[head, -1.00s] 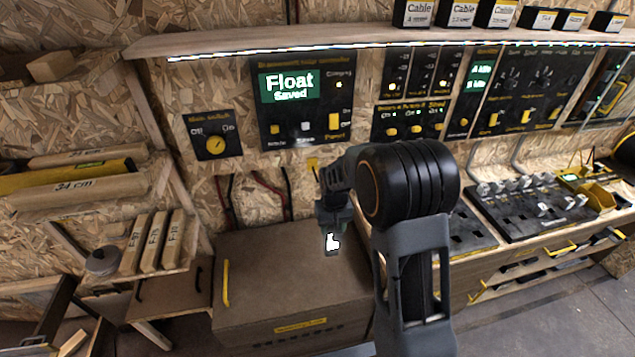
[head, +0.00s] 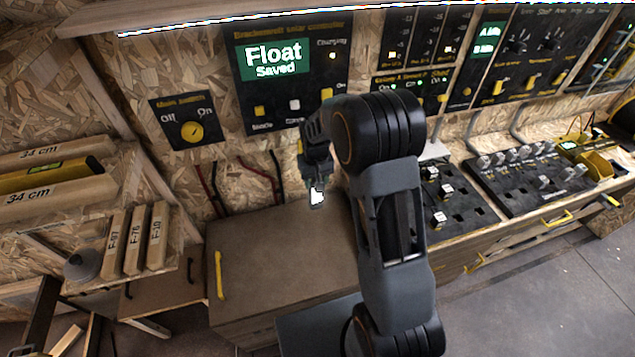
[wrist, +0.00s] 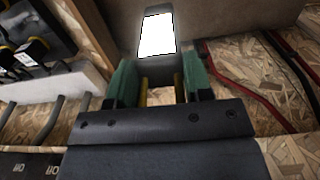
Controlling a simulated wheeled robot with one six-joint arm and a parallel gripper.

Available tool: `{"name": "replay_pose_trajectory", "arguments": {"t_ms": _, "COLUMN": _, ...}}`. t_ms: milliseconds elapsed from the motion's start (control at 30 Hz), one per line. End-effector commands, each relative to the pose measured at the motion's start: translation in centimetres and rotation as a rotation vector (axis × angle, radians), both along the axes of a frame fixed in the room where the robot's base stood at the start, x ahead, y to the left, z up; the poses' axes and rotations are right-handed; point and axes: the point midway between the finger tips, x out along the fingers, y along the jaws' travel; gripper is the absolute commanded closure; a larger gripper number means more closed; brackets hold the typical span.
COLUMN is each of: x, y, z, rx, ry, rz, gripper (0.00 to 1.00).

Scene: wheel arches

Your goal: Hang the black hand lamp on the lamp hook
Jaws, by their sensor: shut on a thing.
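The black hand lamp shows in the head view as a small dark body with a lit white panel (head: 317,196), hanging below my gripper (head: 314,172). In the wrist view the lamp (wrist: 157,36) sticks out beyond my gripper (wrist: 160,85), its white panel lit. The green fingers are shut on its near end. Two yellow strips show between the fingers; I cannot tell what they belong to. The lamp is in front of the chipboard wall, above the cabinet's back edge in the picture. I cannot make out the lamp hook; my arm covers part of the wall there.
The brown cabinet (head: 285,250) stands below, its top clear. Red and black cables (head: 245,180) run down the wall to the left. The control panel reading Float (head: 285,75) is above. A bench with switch blocks (head: 535,185) extends right.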

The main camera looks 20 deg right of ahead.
Motion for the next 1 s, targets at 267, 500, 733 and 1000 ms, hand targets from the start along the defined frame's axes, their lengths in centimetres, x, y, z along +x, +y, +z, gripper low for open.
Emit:
{"name": "replay_pose_trajectory", "arguments": {"t_ms": 267, "x": 1.8, "y": -0.1, "z": -0.1, "rx": 0.000, "ry": -0.001, "rz": -0.003, "gripper": 0.99}}
{"name": "replay_pose_trajectory", "arguments": {"t_ms": 500, "x": 3.3, "y": -0.1, "z": -0.3, "rx": 0.000, "ry": 0.000, "rz": -0.002, "gripper": 0.99}}
{"name": "replay_pose_trajectory", "arguments": {"t_ms": 733, "x": 4.8, "y": -0.1, "z": -0.4, "rx": 0.000, "ry": -0.001, "rz": -0.002, "gripper": 0.99}}
{"name": "replay_pose_trajectory", "arguments": {"t_ms": 1000, "x": 6.2, "y": -0.1, "z": -0.8, "rx": 0.000, "ry": -0.001, "rz": -0.002, "gripper": 0.99}}
